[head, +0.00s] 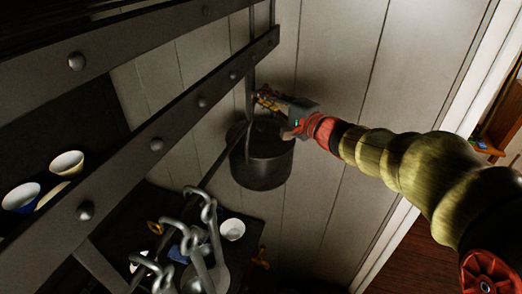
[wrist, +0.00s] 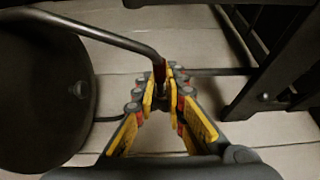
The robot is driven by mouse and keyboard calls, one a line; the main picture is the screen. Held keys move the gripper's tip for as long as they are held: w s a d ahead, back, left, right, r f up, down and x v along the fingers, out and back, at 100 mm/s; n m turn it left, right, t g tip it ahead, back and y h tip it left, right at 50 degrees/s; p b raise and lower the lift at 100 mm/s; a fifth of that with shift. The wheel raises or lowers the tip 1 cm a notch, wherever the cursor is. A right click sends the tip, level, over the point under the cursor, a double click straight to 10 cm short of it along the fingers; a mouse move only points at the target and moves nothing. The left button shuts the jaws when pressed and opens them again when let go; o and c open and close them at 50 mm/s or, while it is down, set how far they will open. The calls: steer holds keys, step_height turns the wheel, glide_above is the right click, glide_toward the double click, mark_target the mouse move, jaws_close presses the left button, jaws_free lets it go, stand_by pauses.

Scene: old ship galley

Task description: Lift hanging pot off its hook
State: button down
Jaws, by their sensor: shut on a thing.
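The dark pot (head: 262,168) hangs in front of the pale plank wall in the head view, below and beside a dark metal rail. In the wrist view the pot (wrist: 42,95) fills the left side. A thin dark handle (wrist: 105,30) crosses the top and bends down between my fingertips. My gripper (head: 262,98) is above the pot in the head view. In the wrist view its yellow-padded fingers (wrist: 162,90) are shut on the handle. I cannot tell whether the handle still touches its hook.
The dark riveted rack (head: 157,144) runs diagonally across the left. Several grey hooks (head: 206,210) hang at the lower middle. Cups, including a white one (head: 67,163), stand on dark surfaces at left and below. Clear plank wall (head: 335,70) lies to the right of the pot.

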steer(key=shift+r, duration=0.25)
steer(key=r+b+v, duration=0.2)
steer(key=r+v, duration=0.1)
steer(key=v, duration=1.5)
steer(key=shift+r, duration=0.2)
